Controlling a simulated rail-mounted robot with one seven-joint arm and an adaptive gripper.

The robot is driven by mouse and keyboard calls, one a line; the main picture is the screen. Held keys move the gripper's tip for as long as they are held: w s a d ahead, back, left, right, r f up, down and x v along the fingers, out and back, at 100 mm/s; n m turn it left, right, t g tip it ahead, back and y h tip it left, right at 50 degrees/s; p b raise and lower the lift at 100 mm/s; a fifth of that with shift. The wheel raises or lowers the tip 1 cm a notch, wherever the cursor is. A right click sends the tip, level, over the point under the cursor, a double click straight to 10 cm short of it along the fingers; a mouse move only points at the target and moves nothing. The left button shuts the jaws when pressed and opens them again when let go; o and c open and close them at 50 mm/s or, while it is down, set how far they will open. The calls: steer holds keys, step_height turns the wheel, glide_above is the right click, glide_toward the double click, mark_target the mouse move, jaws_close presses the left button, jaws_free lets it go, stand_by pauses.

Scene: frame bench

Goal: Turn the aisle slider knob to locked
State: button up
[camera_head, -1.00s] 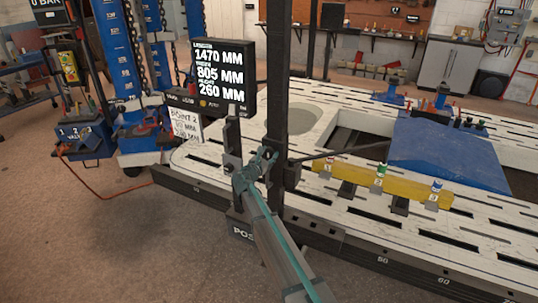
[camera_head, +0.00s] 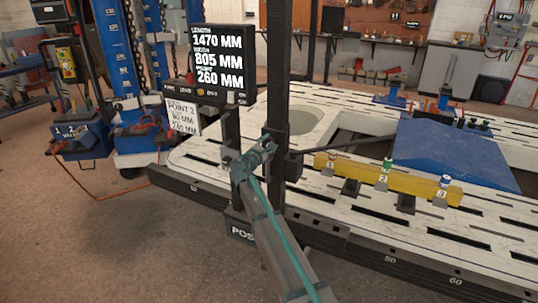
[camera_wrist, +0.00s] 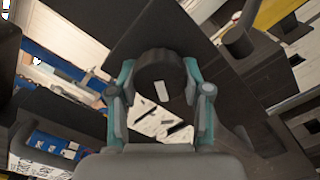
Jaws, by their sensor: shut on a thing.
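The slider knob (camera_wrist: 153,78) is a dark round knob with a pale mark on its face, in the middle of the wrist view. My gripper (camera_wrist: 160,92) has its teal fingers on either side of the knob and is closed on it. In the head view my gripper (camera_head: 250,160) is beside the dark upright post (camera_head: 274,100), at the near-left part of the bench. The knob cannot be made out there. I cannot read from the mark whether the knob is at locked.
A display (camera_head: 220,65) reads length 1470, width 805 and height 260 mm. A white card (camera_head: 182,116) hangs below it. A yellow bar (camera_head: 410,184) with numbered blocks and a blue panel (camera_head: 455,152) lie on the slotted bench (camera_head: 330,215). Floor at the front left is clear.

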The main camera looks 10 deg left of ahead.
steer(key=m+b, duration=0.3)
steer(key=b, duration=0.2)
steer(key=shift+f+m, duration=0.35)
steer(key=shift+m, duration=0.05)
steer(key=m+b, duration=0.3)
steer(key=b, duration=0.2)
steer(key=shift+r+m, duration=0.1)
steer(key=shift+m, duration=0.2)
steer(key=m+b, duration=0.3)
steer(key=b, duration=0.1)
steer(key=shift+r+m+b, duration=0.3)
steer(key=shift+r+m, duration=0.05)
steer(key=shift+m, duration=0.05)
steer(key=shift+r, duration=0.1)
steer(key=o, duration=1.2)
steer(key=shift+s+a, duration=0.1)
steer(key=v, duration=1.1)
steer(key=shift+s+a, duration=0.15)
steer(key=shift+s, duration=0.2)
